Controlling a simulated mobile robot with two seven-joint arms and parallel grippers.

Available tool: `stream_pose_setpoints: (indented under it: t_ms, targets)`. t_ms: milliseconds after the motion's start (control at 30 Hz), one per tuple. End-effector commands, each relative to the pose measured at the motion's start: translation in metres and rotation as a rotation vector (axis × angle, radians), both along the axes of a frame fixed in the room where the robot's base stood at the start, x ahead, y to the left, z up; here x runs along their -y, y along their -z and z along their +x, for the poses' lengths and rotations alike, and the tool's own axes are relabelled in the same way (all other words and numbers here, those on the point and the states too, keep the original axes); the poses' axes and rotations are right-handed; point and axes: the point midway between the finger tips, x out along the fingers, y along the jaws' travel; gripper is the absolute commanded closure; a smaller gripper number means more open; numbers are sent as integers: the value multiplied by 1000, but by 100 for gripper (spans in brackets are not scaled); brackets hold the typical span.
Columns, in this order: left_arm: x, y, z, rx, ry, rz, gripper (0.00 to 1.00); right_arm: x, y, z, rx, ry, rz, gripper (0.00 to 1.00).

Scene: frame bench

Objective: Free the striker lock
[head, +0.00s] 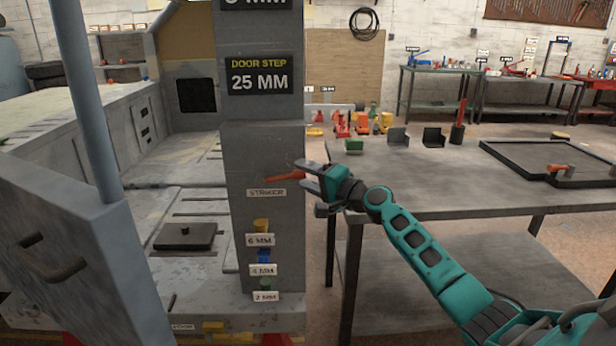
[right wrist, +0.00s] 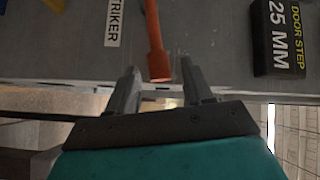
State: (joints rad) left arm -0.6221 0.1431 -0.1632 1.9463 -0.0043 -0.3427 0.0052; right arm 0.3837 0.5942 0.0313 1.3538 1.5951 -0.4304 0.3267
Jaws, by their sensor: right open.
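The striker lock's orange lever (head: 285,176) sticks out from the grey post (head: 262,145), just above a white STRIKER label (head: 266,192). In the right wrist view the lever (right wrist: 155,38) hangs down the picture, and its end lies between my fingertips. My right gripper (head: 308,186) is at the right side of the post, by the lever's free end. In the wrist view its two fingers (right wrist: 160,78) are apart, with a gap on each side of the lever. I cannot tell whether either finger touches it. My left gripper is not in view.
Yellow, blue and green pieces with 6, 4 and 2 MM labels (head: 262,241) sit low on the post. A DOOR STEP 25 MM sign (head: 258,76) is above. A grey door with a handle (head: 70,235) stands left. A grey table (head: 440,180) is right, behind my arm.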

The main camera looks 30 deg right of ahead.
Motion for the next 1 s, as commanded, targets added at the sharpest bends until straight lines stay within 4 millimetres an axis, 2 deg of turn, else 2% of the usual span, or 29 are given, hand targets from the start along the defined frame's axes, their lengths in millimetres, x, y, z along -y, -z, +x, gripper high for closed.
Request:
stream_pose_setpoints:
  t_ms: [300,800,1000]
  targets:
    - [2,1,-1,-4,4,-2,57,-1,0,2,0,-1,0,50]
    - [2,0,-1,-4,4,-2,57,-1,0,1,0,-1,0,98]
    - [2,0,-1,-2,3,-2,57,-1,0,1,0,-1,0,100]
